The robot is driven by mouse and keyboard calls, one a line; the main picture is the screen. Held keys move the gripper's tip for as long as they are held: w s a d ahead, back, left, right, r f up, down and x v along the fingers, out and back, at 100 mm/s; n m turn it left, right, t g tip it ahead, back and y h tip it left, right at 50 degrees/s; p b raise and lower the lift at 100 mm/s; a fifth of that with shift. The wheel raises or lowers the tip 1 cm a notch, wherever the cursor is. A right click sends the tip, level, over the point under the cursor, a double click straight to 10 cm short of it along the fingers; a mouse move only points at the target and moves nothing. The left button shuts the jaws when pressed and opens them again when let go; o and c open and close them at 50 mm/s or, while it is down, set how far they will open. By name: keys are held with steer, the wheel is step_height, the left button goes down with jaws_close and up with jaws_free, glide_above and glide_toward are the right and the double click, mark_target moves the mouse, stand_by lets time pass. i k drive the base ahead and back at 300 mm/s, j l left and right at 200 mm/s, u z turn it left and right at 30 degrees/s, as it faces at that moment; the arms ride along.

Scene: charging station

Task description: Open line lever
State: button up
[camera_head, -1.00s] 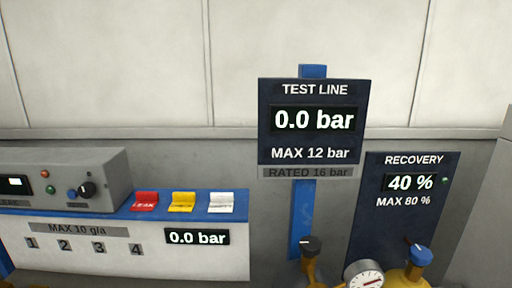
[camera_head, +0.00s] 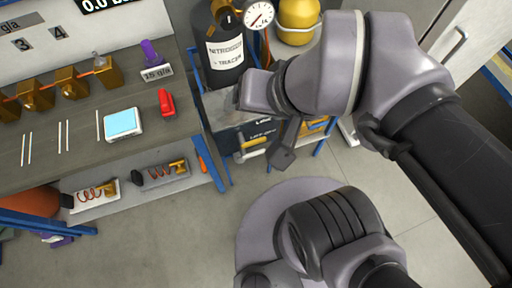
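My arm reaches in from the right, and its wrist is in front of the low stand beside the bench. My gripper (camera_head: 285,150) shows as a dark grey part below the wrist; its fingertips are not clear, and I see nothing held in it. I cannot pick out the line lever for certain. A black nitrogen tracer cylinder (camera_head: 226,75) stands behind the wrist, with brass fittings (camera_head: 226,14) and a round white gauge (camera_head: 259,14) at its top. A rod with a yellowish part (camera_head: 255,142) lies on the stand near my gripper, and the wrist partly hides that area.
The grey bench (camera_head: 75,150) at left bears brass valve blocks (camera_head: 73,80), a light-blue-screened device (camera_head: 123,122), a red item (camera_head: 166,102) and a purple-topped item (camera_head: 152,52). A lower shelf holds coiled parts (camera_head: 96,195). A yellow cylinder (camera_head: 297,20) stands behind. Open floor (camera_head: 170,245) lies in front.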

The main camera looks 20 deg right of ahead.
mark_target(253, 143)
steer(key=j+z, duration=0.35)
steer(key=j, duration=0.3)
steer(key=j+z, duration=0.3)
steer(key=j, duration=0.3)
